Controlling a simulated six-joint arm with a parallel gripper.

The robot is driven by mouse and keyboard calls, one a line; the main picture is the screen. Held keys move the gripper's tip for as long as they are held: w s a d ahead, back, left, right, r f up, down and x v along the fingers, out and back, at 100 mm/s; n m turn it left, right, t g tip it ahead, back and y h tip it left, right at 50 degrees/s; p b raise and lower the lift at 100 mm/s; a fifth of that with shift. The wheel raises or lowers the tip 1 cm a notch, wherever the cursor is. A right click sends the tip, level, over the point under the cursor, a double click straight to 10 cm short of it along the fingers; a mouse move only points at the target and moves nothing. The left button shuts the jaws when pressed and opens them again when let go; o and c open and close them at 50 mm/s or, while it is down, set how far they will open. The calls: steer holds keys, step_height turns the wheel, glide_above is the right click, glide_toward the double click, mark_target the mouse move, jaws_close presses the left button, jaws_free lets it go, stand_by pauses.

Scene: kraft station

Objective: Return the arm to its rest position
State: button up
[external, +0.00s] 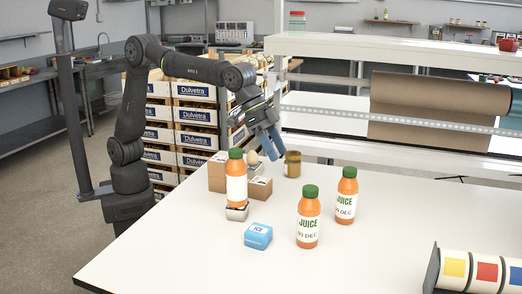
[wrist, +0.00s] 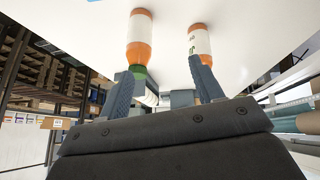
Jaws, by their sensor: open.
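My gripper (external: 266,146) is open and empty, held above the table's far side, just right of and behind a juice bottle (external: 237,178) in the external view. That bottle is upright with a green cap and stands on a small silver-white block (external: 237,213). Two more orange juice bottles, one in front (external: 308,222) and one farther back (external: 346,196), stand upright on the white table (external: 200,265). In the wrist view my two fingers (wrist: 165,88) are spread apart. Two bottles, left (wrist: 139,38) and right (wrist: 199,40), appear upside down beyond the fingertips.
A blue ice pack (external: 258,236) lies in front of the block. Cardboard boxes (external: 216,176) and a jar (external: 292,164) stand near my gripper. A kraft paper roll (external: 440,100) hangs at the back. A colour-labelled roll rack (external: 470,270) is front right. Front left table is clear.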

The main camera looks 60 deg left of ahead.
steer(key=s+d+f+m, duration=0.1)
steer(key=d, duration=0.8)
steer(key=shift+s, duration=0.15)
